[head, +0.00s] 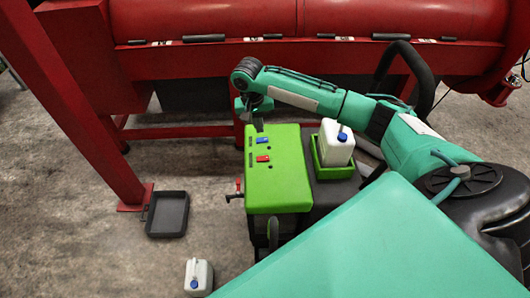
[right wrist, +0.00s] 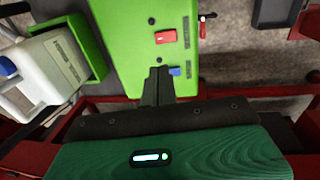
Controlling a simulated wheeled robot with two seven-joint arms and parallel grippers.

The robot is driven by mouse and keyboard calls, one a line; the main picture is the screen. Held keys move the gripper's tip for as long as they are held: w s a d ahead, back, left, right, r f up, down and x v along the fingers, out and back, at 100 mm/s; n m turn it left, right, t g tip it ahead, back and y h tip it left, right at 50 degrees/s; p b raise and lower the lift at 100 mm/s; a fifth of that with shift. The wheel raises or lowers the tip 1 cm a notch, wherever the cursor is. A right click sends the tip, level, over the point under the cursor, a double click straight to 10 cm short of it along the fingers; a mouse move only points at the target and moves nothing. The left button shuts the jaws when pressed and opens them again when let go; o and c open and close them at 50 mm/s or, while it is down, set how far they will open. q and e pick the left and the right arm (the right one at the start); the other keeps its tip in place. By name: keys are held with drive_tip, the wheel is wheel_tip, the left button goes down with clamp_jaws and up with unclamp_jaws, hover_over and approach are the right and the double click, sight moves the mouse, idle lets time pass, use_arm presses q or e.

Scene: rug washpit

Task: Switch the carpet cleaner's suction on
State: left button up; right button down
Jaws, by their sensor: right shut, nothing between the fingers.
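The carpet cleaner has a bright green top panel (head: 280,185) with a blue switch (head: 263,141) and a red switch (head: 262,158). My right gripper (head: 257,125) is at the panel's far edge, pointing down, close to the blue switch. In the right wrist view its dark fingers (right wrist: 158,75) are shut and empty, with the tips just beside the blue switch (right wrist: 174,71). The red switch (right wrist: 165,37) lies farther beyond the tips. I cannot tell whether the fingers touch the panel, or which way either switch is set. My left gripper is out of view.
A white canister (head: 336,145) stands in a green holder (head: 333,172) on the machine. A red-handled tap (head: 237,190) sticks out at its left side. A black tray (head: 167,214) and another white canister (head: 198,276) are on the floor. A red machine (head: 220,60) stands behind, with a red post at left.

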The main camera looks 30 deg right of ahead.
sight(266, 158)
idle(0.3)
